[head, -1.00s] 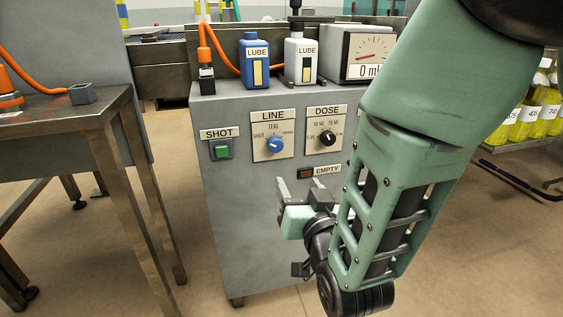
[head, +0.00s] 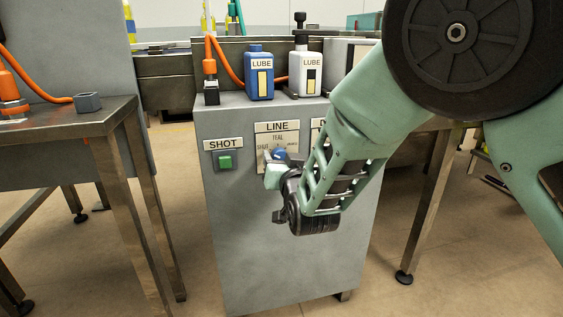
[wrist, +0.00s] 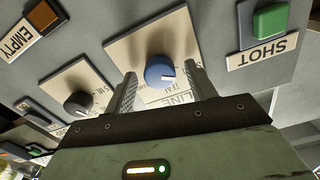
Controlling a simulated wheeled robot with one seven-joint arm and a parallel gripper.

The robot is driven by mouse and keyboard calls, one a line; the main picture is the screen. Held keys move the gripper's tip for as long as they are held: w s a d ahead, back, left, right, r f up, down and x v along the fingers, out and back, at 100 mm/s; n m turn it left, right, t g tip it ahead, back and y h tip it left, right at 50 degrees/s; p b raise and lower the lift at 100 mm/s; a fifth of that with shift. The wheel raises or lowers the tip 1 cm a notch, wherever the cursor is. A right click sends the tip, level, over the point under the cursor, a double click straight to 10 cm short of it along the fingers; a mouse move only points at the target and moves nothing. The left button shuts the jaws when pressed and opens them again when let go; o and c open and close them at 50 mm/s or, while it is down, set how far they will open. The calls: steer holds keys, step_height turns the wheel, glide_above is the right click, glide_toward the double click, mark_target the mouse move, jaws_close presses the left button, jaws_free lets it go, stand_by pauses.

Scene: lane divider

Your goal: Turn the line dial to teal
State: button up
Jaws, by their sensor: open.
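The LINE dial is a round blue knob (wrist: 158,70) on a cream plate. Its white mark points right in the wrist view, while the TEAL label (head: 277,137) is above the knob in the head view. My gripper (wrist: 162,74) is open, with one finger on each side of the knob and a gap visible around it. Whether the fingertips reach past the knob's face is hard to tell.
The green SHOT button (head: 225,162) is left of the LINE plate. The black DOSE dial (wrist: 76,104) and EMPTY lamp (wrist: 42,17) are nearby. Blue (head: 259,75) and white (head: 305,75) LUBE bottles stand on the cabinet (head: 235,235). A metal table (head: 70,125) is at left.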

steer(key=shift+w, duration=0.25)
steer(key=c, duration=1)
